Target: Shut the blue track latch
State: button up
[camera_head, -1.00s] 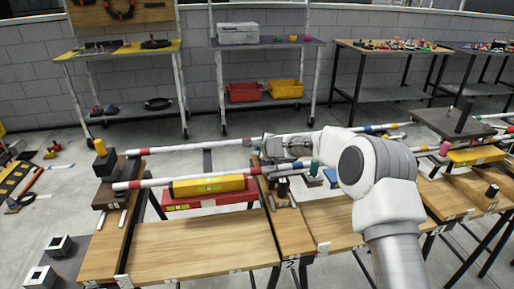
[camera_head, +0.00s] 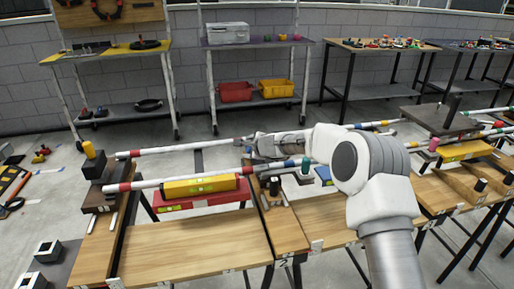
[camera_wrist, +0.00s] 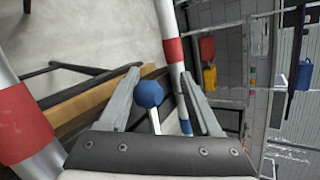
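The blue track latch shows in the wrist view as a blue ball knob (camera_wrist: 148,93) on a pale metal stem. My gripper (camera_wrist: 161,76) is open, with one finger on each side of the knob. The left finger is close to the knob, and I cannot tell if they touch. There is a wider gap to the right finger. In the head view my gripper (camera_head: 258,146) is beside the far striped rail, and the blue knob cannot be made out there. A red-and-white rail (camera_wrist: 172,52) passes close behind the right finger.
A near striped rail (camera_head: 155,184) with a yellow level (camera_head: 200,187) and a red box (camera_head: 195,200) lies at the left. Wooden bench tops (camera_head: 195,247) are clear in front. Shelves with bins stand behind.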

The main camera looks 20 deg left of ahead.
jog(key=b+v, duration=0.4)
jog(key=v, duration=1.2)
jog(key=shift+s+d+r, duration=0.2)
jog(key=shift+s+d, duration=0.1)
jog(key=shift+s, duration=0.05)
jog(key=shift+s+d+r, duration=0.1)
jog(key=shift+r, duration=0.05)
jog(key=s+d+r+n+g+h, duration=0.1)
jog(key=s+d+n+h, duration=0.45)
jog(key=s+d, duration=1.1)
jog(key=s+d+r+n+g+h, duration=0.1)
jog(key=s+d+n+g+h, duration=0.15)
jog(key=s+d+n, duration=1.05)
jog(key=s+d+r+m+p, duration=0.1)
jog(key=s+r+m+p, duration=0.1)
jog(key=r+p, duration=1.2)
jog(key=s+d+r+m+p, duration=0.2)
jog(key=s+r+p, duration=0.1)
jog(key=r+p, duration=1.1)
jog(key=shift+t, duration=0.35)
